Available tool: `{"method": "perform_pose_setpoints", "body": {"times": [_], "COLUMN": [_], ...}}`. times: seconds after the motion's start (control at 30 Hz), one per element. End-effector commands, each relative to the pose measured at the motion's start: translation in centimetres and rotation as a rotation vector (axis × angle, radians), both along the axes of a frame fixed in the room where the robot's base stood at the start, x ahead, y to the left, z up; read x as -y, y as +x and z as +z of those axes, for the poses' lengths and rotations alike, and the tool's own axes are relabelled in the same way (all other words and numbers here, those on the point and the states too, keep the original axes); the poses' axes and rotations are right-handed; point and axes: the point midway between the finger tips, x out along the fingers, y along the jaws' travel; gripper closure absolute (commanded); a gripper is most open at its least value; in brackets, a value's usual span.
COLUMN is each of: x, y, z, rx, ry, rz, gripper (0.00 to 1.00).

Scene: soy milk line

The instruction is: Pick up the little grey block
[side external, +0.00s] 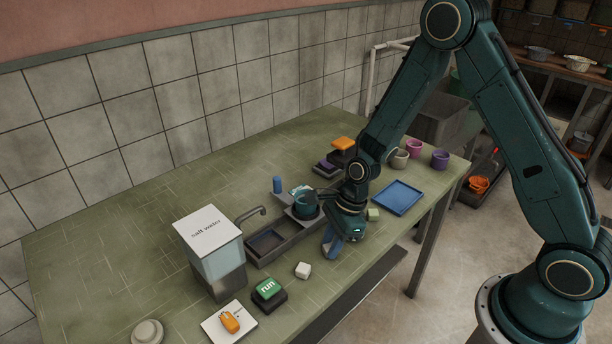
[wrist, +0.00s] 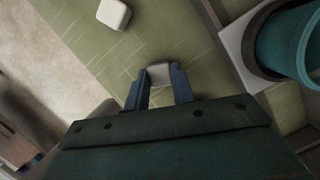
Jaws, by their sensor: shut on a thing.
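The little grey block (wrist: 159,73) shows in the wrist view between the two blue fingers of my gripper (wrist: 160,86). My gripper is shut on it. In the side view my gripper (side external: 333,243) points down at the front part of the green table, and the block in it is hidden there. I cannot tell whether the block touches the table.
A white block (side external: 303,270) lies nearby, also in the wrist view (wrist: 113,13). A teal pot (side external: 305,203) stands close behind the gripper. The "run" button (side external: 268,289) is front left.

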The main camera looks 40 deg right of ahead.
Motion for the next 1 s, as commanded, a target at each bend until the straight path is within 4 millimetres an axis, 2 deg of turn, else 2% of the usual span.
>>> {"method": "perform_pose_setpoints", "body": {"times": [0.33,0.57,0.77,1.0], "x": [0.0,0.0,0.0,0.0], "y": [0.0,0.1,0.1,0.1], "z": [0.4,1.9,4.5,8.7], "rx": [0.001,0.002,0.005,0.007], "ry": [0.001,0.000,0.000,-0.001], "rz": [0.000,-0.001,0.001,0.000], "gripper": [0.97,0.97,0.97,0.97]}}
